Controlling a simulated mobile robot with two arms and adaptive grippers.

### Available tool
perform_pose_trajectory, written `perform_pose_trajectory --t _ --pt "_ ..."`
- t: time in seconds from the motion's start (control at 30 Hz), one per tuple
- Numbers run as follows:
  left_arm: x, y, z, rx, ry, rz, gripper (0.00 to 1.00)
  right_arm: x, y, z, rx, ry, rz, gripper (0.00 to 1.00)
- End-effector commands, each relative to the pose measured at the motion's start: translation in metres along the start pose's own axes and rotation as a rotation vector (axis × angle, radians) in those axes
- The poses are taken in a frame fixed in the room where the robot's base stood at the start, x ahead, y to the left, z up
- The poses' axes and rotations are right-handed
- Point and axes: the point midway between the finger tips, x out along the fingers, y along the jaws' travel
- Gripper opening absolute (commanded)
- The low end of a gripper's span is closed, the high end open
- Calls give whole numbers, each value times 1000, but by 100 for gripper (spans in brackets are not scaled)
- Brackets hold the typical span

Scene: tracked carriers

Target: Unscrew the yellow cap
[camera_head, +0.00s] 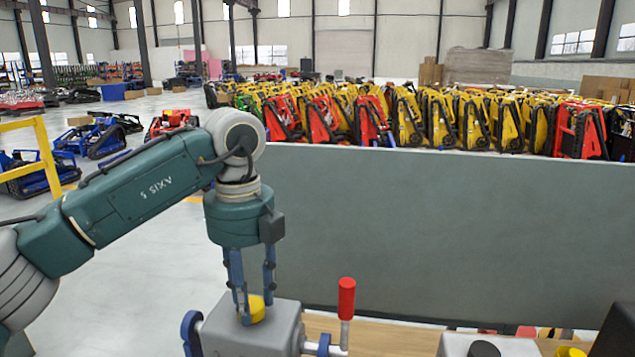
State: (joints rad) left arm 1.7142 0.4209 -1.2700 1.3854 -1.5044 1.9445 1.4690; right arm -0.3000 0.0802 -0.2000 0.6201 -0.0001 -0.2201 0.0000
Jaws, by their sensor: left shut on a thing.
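The yellow cap (258,311) sits on top of a grey metal block (235,340) at the bottom middle. My left gripper (256,307) comes down from above, its blue fingers on either side of the cap and shut on it. The cap is partly hidden by the near finger. I cannot tell how far the cap is turned. My right gripper is not in view.
A red-handled lever (346,299) stands close to the right of the block. Blue clamp parts (191,335) flank it. A grey panel (440,230) rises behind the bench. Small bins and a dark object (615,332) are at bottom right.

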Motion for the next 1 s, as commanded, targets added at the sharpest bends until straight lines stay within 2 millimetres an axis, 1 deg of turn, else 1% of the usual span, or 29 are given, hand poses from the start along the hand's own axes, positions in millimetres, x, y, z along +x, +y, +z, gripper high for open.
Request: perform_pose_trajectory --t 0.07,0.4,0.5,0.6,0.8,0.83,0.87,0.9,1.0 --pt "3 0 0 -59 1 2 14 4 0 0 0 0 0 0" --pt "4 0 0 -646 -1 3 14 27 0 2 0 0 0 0" --pt "4 0 -1 -773 1 3 14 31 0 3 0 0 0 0" --pt "2 0 -1 -832 2 4 14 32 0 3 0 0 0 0" --pt "2 0 -1 -839 2 5 14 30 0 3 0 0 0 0" --pt "2 0 -1 -839 2 5 38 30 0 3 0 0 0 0" --pt "2 0 -1 -838 2 4 44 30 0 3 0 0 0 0" --pt "2 0 -1 -838 2 4 52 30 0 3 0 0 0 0" --pt "1 0 -1 -838 1 3 53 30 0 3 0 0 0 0"
